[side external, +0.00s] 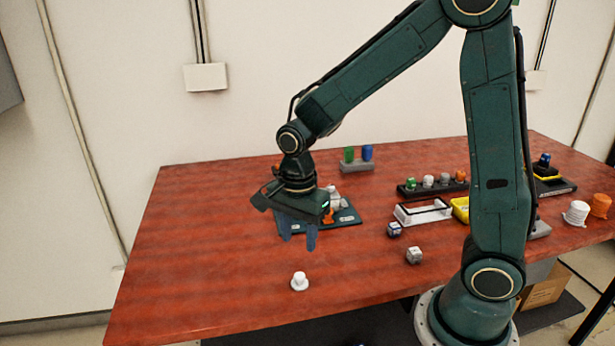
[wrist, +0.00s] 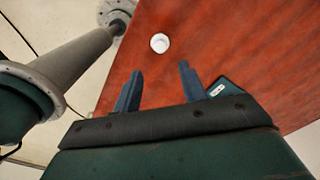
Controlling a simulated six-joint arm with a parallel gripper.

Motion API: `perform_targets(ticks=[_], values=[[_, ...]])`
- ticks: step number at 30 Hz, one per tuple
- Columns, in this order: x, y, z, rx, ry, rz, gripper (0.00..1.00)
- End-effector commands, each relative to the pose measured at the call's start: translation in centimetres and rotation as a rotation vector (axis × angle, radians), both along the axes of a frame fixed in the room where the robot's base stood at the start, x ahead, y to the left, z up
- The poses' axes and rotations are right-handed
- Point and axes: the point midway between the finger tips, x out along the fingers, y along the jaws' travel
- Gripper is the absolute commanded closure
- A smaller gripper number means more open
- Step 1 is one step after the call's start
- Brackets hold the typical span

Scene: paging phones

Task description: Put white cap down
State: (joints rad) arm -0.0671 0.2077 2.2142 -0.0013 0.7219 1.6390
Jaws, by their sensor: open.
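The white cap (side external: 299,281) stands on the bare red-brown table (side external: 200,270) near its front edge. It also shows in the wrist view (wrist: 160,43), on the table beyond the fingertips. My gripper (side external: 298,242) is open and empty above the table, behind the cap in the side view. Its two blue fingers (wrist: 160,68) are spread apart in the wrist view, and the cap is clear of both.
A dark tray (side external: 350,217) with small items lies behind my gripper. A rack with green and blue pieces (side external: 357,167) stands at the back. White (side external: 577,213) and orange (side external: 600,205) cap stacks stand far right. The table's left side is clear.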

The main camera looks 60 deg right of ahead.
Motion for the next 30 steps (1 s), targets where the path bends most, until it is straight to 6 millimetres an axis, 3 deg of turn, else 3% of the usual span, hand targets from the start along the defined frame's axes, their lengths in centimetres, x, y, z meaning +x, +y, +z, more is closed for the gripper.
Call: perform_targets(ticks=[7, 30], values=[[0.0, 0.0, 2.1, 0.0, -0.002, 0.0, 0.58], [-0.2, -0.1, 2.7, 0.0, -0.009, 0.023, 0.58]])
